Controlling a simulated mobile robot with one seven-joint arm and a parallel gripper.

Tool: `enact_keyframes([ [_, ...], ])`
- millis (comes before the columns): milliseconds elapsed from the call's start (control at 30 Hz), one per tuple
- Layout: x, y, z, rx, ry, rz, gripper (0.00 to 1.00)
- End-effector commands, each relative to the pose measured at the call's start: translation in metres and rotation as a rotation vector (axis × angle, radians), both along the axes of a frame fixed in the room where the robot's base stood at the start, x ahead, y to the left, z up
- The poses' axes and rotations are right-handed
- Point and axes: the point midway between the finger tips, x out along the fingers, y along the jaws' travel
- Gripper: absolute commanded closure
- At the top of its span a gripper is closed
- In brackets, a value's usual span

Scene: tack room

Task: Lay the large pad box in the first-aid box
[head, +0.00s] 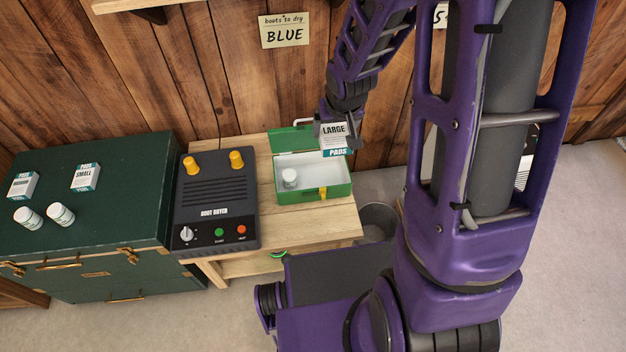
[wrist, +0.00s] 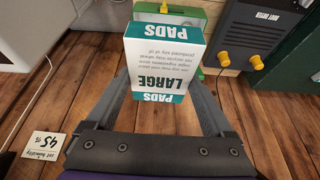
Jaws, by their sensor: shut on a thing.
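The large pad box (head: 334,137), white and teal with "LARGE PADS" on it, is held by my gripper (head: 338,120) above the right rear part of the first-aid box. In the wrist view the pad box (wrist: 163,62) sits between the two fingers of my gripper (wrist: 165,88), which are shut on it. The first-aid box (head: 315,194) is green with a pale inside and a yellow latch, and its lid stands open at the back. A white bottle (head: 290,177) stands inside at the left. In the wrist view the pad box hides most of the first-aid box (wrist: 200,17).
The boot dryer (head: 215,205) stands left of the first-aid box on the wooden bench (head: 318,223). A green trunk (head: 110,215) farther left bears a small pad box (head: 85,177), a medium box (head: 22,186) and two white bottles (head: 45,215). A grey bin (head: 378,219) stands right of the bench.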

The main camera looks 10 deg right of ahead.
Motion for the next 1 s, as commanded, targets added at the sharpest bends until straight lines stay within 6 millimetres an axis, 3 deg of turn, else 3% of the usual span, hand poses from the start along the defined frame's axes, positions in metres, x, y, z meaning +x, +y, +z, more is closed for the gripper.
enact_keyframes([
  [33, 0.0, 0.005, -0.028, -0.004, 0.012, 0.006, 0.7],
  [100, 0.001, 0.006, -0.062, -0.003, 0.013, -0.005, 0.7],
  [400, -0.017, -0.001, -0.193, -0.003, 0.012, -0.023, 0.7],
  [500, -0.027, -0.006, -0.228, -0.002, 0.01, -0.017, 0.7],
  [633, -0.038, -0.013, -0.26, -0.002, 0.006, -0.005, 0.7],
  [800, -0.045, -0.019, -0.278, 0.0, 0.001, 0.005, 0.7],
  [867, -0.041, -0.02, -0.279, 0.0, -0.001, 0.008, 0.7],
  [1000, -0.012, -0.02, -0.279, 0.001, -0.006, 0.008, 0.7],
])
